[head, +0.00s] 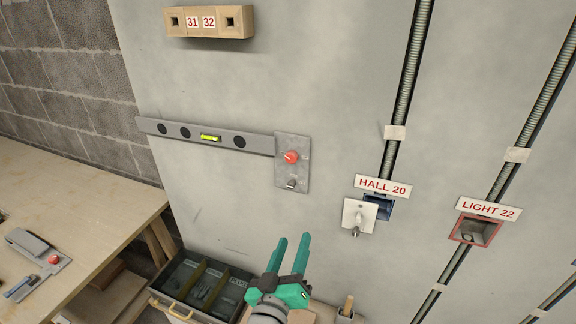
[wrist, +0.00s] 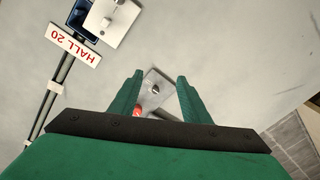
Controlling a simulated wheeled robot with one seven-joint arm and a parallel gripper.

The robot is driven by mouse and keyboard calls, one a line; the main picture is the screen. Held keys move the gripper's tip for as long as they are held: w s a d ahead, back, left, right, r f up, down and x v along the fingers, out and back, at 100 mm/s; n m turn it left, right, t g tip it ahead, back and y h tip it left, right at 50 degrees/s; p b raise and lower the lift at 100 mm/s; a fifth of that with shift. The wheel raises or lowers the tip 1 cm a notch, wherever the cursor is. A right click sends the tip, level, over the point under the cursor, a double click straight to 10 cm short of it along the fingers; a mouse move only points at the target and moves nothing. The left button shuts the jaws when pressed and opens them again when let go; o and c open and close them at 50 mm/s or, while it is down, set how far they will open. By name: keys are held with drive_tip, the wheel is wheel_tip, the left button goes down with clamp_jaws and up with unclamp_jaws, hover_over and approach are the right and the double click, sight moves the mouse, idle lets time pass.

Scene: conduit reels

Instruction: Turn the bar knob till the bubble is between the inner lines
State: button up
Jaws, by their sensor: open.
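A grey level bar (head: 222,139) is mounted on the wall, with round holes and a yellow-green vial (head: 210,138). The bubble is too small to place against the lines. A grey plate (head: 293,178) at the bar's right end carries a red knob (head: 290,157). My green gripper (head: 292,253) is open and empty, below the plate in the head view and apart from the knob.
A white switch plate (head: 359,216) sits by the HALL 20 label (head: 382,187), right of the knob plate. Conduits (head: 408,80) run down the wall. A compartment tray (head: 198,284) stands below, and a wooden bench (head: 75,205) is at left. The wall around the knob plate is clear.

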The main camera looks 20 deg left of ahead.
sight(289, 159)
drive_tip(key=w+a+r+m+h, duration=0.1)
drive_tip(key=a+r, duration=0.2)
drive_tip(key=r, duration=0.5)
drive_tip(key=a+r+m+h, duration=0.1)
drive_tip(key=a+r+m, duration=0.15)
drive_tip(key=r, duration=0.55)
drive_tip(key=shift+n, duration=0.45)
drive_tip(key=w, duration=1.1)
drive_tip(key=shift+d+f, duration=0.15)
drive_tip(key=shift+f, duration=0.1)
drive_tip(key=shift+s, duration=0.15)
drive_tip(key=shift+c, duration=0.9)
drive_tip(key=c, duration=0.9)
drive_tip(key=shift+o, duration=0.2)
